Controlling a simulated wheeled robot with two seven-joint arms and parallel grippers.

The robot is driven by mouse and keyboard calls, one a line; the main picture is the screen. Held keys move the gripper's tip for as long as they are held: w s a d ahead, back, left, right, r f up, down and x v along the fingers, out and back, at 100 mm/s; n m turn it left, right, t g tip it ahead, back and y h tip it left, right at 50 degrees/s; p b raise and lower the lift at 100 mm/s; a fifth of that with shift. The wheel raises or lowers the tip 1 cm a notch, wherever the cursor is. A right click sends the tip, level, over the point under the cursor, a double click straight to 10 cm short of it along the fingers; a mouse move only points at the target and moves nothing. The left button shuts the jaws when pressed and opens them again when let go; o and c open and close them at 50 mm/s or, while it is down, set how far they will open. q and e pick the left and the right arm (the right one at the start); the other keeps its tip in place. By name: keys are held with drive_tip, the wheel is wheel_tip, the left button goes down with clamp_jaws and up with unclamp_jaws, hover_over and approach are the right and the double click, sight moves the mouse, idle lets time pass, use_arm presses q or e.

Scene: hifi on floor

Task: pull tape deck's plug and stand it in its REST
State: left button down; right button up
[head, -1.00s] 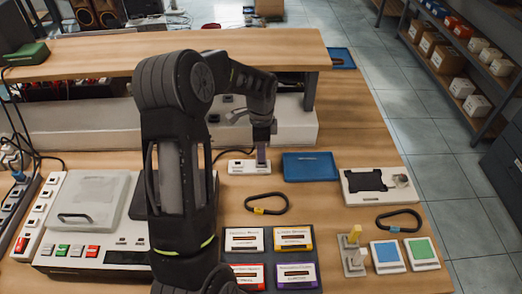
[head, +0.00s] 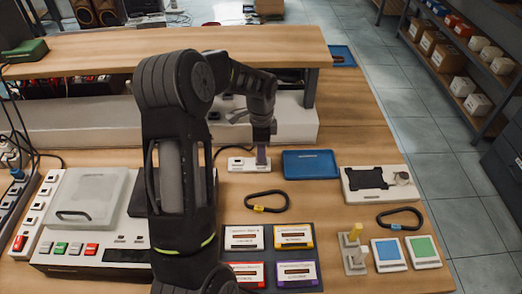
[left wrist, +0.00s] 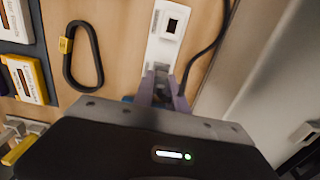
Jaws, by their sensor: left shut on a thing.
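My left gripper (head: 262,158) is over the right part of a small white socket strip (head: 240,165). In the left wrist view its fingers (left wrist: 163,92) are shut at the near end of the strip (left wrist: 165,40), on what appears to be a plug, mostly hidden between them. A black cord (left wrist: 205,55) runs down beside the strip towards the fingers. I cannot tell whether the plug is seated or lifted. A dark opening shows at the strip's far end. The tape deck (head: 128,257), a pale unit with coloured buttons, is at the lower left, partly hidden by my arm. My right gripper is not in view.
A blue tray (head: 311,165) lies right of the strip. A black carabiner (head: 266,202) and several labelled cartridges are in front. A white unit (head: 380,184) is farther right. A raised wooden shelf (head: 180,52) spans behind. Bare table lies around the carabiner.

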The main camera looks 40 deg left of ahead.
use_arm(q)
drive_tip(key=shift+f, duration=0.25)
idle(0.6)
drive_tip(key=c, duration=1.3)
unclamp_jaws()
drive_tip(key=shift+o, duration=0.2)
drive_tip(key=shift+r, duration=0.2)
wheel_tip(320, 180, up, 7)
drive_tip(key=p, duration=0.4)
drive_tip(key=shift+r+p, duration=0.1)
drive_tip(key=shift+p, duration=0.3)
drive_tip(key=shift+r, duration=0.1)
drive_tip(key=shift+r, duration=0.1)
